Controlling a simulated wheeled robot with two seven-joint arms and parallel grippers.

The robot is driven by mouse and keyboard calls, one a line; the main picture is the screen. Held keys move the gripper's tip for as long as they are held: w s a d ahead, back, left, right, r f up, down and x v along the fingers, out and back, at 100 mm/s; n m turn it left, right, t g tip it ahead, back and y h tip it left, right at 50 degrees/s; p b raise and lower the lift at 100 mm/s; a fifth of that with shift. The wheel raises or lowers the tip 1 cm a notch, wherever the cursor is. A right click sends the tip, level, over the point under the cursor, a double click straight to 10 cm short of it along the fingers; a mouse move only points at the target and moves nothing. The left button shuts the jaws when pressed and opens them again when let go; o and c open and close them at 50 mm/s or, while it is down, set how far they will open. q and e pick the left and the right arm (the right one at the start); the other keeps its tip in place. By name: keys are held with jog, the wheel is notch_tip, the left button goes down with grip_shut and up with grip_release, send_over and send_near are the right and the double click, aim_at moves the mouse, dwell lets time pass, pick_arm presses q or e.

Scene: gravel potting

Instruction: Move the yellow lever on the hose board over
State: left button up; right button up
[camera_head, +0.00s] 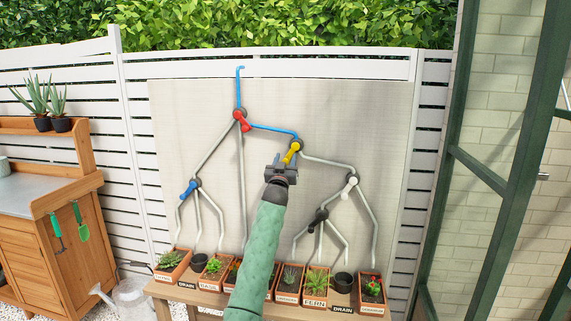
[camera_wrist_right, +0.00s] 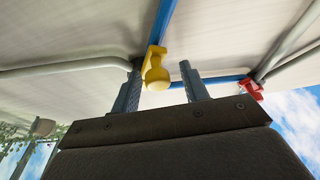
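The hose board (camera_head: 190,120) is a pale panel with branching pipes on the white fence. The yellow lever (camera_head: 291,152) sits at a junction right of the board's middle, tilted down to the left. A blue pipe reaches this junction from the upper left. My right gripper (camera_head: 281,157) is just below and left of the lever. In the right wrist view the gripper (camera_wrist_right: 163,88) has its fingers spread, and the yellow lever (camera_wrist_right: 156,74) shows between them, nearer one finger. I cannot tell if they touch. My left gripper is out of view.
Red (camera_head: 241,119), blue (camera_head: 188,190), white (camera_head: 349,186) and black (camera_head: 319,216) levers sit at other junctions. Labelled plant pots (camera_head: 316,285) stand on a bench below. A potting cabinet (camera_head: 40,245) stands left; a green frame (camera_head: 505,190) stands right.

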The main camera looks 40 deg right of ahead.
jog(key=shift+d+f, duration=0.1)
jog(key=shift+f, duration=0.25)
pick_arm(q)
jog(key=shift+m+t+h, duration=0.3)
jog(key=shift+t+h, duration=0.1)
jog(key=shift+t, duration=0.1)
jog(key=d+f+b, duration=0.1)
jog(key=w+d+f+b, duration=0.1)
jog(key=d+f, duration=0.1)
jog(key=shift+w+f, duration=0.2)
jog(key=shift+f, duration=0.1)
pick_arm(e)
jog(key=v, duration=0.7)
jog(key=shift+s+a, duration=0.25)
jog(key=shift+f, duration=0.15)
